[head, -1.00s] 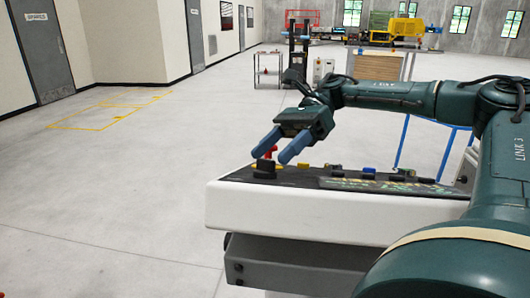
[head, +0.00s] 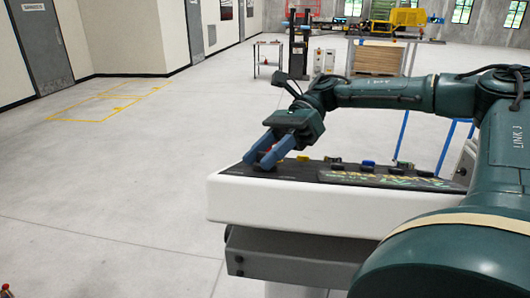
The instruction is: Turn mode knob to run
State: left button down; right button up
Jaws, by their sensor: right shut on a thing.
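The control panel (head: 230,195) is a white console with a dark top that carries several knobs and buttons. My right gripper (head: 257,162) reaches down over the panel's left end. Its blue fingers are shut on the black knob there, which they almost wholly hide. The knob's pointer and the labels around it cannot be read. A bit of red shows between the fingers. My left gripper is not in view.
Yellow (head: 368,164) and dark knobs stand along the panel to the right of my gripper. A blue frame (head: 402,135) stands behind the panel. A cart (head: 268,58) and a pallet stacker (head: 299,50) are far back.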

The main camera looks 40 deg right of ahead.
jog(key=shift+c, duration=1.3)
